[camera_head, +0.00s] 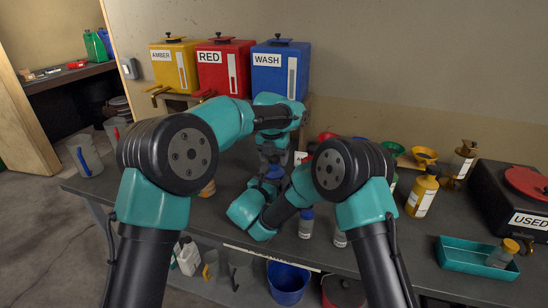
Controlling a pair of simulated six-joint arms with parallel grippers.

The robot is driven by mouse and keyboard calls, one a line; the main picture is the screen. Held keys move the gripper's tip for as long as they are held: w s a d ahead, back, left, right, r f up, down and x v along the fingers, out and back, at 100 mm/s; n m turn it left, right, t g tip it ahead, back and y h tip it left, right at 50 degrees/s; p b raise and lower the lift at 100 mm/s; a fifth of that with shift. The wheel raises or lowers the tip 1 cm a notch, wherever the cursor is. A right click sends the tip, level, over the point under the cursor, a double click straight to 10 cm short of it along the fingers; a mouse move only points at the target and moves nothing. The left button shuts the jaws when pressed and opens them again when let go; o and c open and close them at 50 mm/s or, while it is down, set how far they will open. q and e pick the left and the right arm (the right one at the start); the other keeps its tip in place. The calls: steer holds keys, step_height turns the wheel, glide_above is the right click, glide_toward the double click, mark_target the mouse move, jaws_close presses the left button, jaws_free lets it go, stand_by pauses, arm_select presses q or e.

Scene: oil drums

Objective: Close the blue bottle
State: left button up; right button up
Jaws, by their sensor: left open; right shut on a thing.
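A blue-topped object (275,172), seemingly the blue bottle, stands near the middle of the table between my two grippers. Its lower part is hidden by my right arm, and I cannot tell how its cap sits. My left gripper (272,158) points down just above the blue top and is open. My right gripper (270,188) is low beside the object, shut on it, with its fingers mostly hidden. Another bottle with a blue cap (306,222) stands upright on the table to the right of my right wrist.
Yellow (174,67), red (224,68) and blue (280,70) drums stand at the back. At right are a yellow bottle (422,192), a teal tray (462,262) holding an orange-capped bottle (502,252), and a black USED container (500,200). Buckets sit below the table.

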arm_select(q)
steer(key=shift+r, duration=2.3)
steer(key=shift+n, duration=0.3)
steer(key=shift+c, duration=0.4)
